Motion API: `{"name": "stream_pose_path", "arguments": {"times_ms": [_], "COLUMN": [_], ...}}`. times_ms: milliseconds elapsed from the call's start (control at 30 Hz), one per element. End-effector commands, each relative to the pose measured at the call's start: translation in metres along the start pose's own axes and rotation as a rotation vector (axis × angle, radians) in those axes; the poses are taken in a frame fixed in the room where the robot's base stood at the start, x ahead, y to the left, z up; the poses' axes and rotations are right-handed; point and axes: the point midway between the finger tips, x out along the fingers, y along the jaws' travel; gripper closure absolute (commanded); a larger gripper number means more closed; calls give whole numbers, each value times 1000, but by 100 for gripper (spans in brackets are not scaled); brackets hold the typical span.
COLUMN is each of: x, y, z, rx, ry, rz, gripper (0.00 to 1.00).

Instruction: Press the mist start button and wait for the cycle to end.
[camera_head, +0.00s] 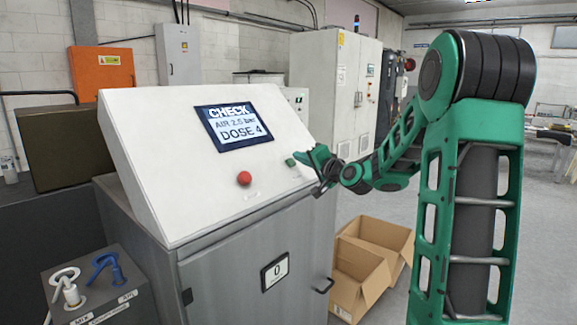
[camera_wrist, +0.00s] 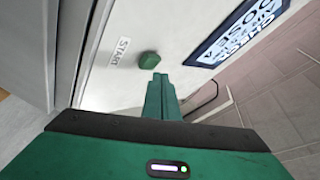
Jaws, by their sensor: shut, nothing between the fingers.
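The washer's sloped white panel (camera_head: 165,150) carries a screen (camera_head: 240,126) reading "CHECK", "AIR 2.5 bar" and "DOSE 4". A green button (camera_head: 291,162) sits on the panel's right side. In the wrist view the green button (camera_wrist: 149,60) is beside a "START" label (camera_wrist: 119,52). My gripper (camera_head: 308,160) is shut and empty, at the panel's right edge close to the green button. In the wrist view its fingertips (camera_wrist: 158,78) lie just below the button; I cannot tell whether they touch it.
A grey cabinet (camera_head: 225,275) with a "0" plate (camera_head: 275,271) and a handle (camera_head: 325,286) forms the washer's base. A box with a white and a blue lever (camera_head: 106,268) stands at front left. Open cardboard boxes (camera_head: 358,290) lie on the floor to the right.

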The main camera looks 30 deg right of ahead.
Motion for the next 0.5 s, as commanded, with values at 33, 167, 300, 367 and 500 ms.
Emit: {"name": "stream_pose_path", "arguments": {"times_ms": [33,167,300,367,500], "x": [0,0,-3,-6,-14], "y": [0,0,-3,-5,-11], "z": [0,0,-3,-5,-11], "rx": [0,0,-1,-2,-1], "ry": [0,0,1,2,2], "rz": [0,0,0,0,-1], "gripper": [100,100,100,100,100]}}
